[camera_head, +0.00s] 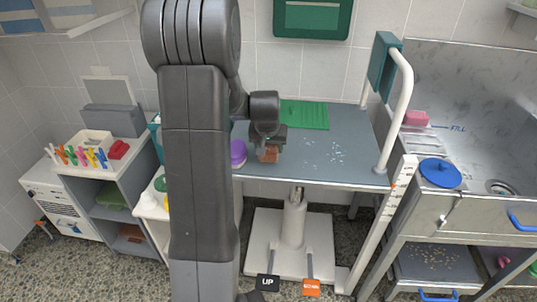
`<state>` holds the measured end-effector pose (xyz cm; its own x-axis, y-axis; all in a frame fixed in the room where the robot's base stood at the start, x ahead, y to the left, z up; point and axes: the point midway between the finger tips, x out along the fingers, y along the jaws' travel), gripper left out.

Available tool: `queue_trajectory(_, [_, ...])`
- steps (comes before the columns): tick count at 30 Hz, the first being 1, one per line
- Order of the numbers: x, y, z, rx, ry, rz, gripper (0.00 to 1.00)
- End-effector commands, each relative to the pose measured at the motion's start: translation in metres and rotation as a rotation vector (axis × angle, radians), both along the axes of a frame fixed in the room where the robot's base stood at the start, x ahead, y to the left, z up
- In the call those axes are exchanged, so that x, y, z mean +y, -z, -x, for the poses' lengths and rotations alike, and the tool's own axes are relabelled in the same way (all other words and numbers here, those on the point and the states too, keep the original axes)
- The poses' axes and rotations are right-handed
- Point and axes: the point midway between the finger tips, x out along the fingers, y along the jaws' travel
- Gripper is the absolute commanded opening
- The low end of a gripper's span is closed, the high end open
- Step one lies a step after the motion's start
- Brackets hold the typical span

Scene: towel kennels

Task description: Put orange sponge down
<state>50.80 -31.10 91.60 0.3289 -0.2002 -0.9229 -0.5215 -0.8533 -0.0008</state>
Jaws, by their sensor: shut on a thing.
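The orange sponge (268,154) is a small orange-brown block at the tip of my gripper (269,146). My gripper points down and is shut on the sponge, over the front part of the grey-blue table top (310,163). I cannot tell whether the sponge touches the table top. The gripper hides the upper part of the sponge.
A purple object (238,153) stands just left of the sponge. A green mat (304,115) lies at the back of the table. White specks (337,152) are scattered to the right.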

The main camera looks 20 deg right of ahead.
Motion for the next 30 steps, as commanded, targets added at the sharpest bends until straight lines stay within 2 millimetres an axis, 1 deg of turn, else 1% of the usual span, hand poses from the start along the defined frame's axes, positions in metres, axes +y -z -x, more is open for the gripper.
queue_trajectory(3, [0.001, 0.019, 0.001, 0.006, -0.001, -0.002, 0.37])
queue_trajectory(6, [0.000, 0.030, 0.001, 0.005, -0.001, -0.001, 0.37])
queue_trajectory(13, [0.000, 0.031, 0.000, 0.001, 0.000, -0.001, 0.37])
queue_trajectory(17, [0.000, 0.036, 0.000, 0.002, 0.000, -0.001, 0.37])
queue_trajectory(18, [0.000, 0.035, 0.000, 0.002, 0.000, -0.001, 0.60])
queue_trajectory(21, [0.000, 0.034, 0.001, 0.002, 0.000, -0.001, 0.77])
queue_trajectory(30, [0.000, 0.032, 0.001, 0.002, 0.000, -0.001, 0.77])
